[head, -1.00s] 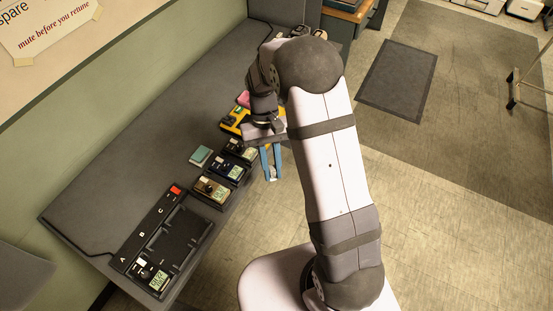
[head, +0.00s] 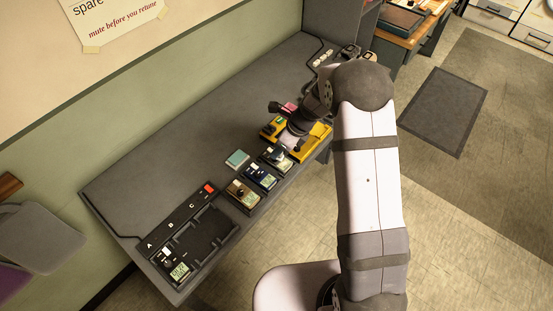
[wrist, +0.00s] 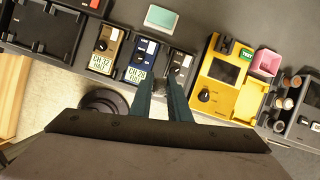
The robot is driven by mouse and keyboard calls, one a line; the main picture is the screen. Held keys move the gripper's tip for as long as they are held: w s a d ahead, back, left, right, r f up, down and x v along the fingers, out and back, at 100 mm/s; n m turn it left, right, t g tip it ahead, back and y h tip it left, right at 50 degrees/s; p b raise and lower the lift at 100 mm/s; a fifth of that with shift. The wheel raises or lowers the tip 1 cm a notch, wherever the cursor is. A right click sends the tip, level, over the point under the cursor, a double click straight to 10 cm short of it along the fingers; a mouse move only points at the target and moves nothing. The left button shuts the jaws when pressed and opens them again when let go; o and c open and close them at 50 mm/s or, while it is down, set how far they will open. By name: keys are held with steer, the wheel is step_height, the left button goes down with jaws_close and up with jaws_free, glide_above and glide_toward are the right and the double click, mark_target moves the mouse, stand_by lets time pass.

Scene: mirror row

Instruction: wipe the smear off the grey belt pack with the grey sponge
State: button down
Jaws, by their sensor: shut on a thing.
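The grey belt pack (wrist: 178,66) stands in the wrist view between the blue pack (wrist: 142,62) and a yellow device. It also shows, partly covered, in the head view (head: 272,158). My gripper (wrist: 160,82) is at this pack's near left side, its two dark blue fingers pointing toward it. The fingers are shut on a small grey piece, the grey sponge (wrist: 160,86), mostly hidden between them. In the head view my arm hides much of the gripper. I cannot tell whether the sponge touches the pack. No smear can be made out clearly.
A tan pack (wrist: 107,48) stands left of the blue one. A teal block (head: 237,159) lies behind the packs. The yellow device (wrist: 225,80) and a pink container (wrist: 265,62) are close on the right. A black charging tray (head: 205,235) is at the table's left end.

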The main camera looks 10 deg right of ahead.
steer(key=shift+w+d+m+t+h, duration=0.1)
steer(key=shift+m+t+h, duration=0.05)
steer(key=shift+m, duration=0.45)
steer(key=shift+w+d+m+t+h, duration=0.1)
steer(key=shift+m+t+h, duration=0.05)
steer(key=shift+m, duration=0.45)
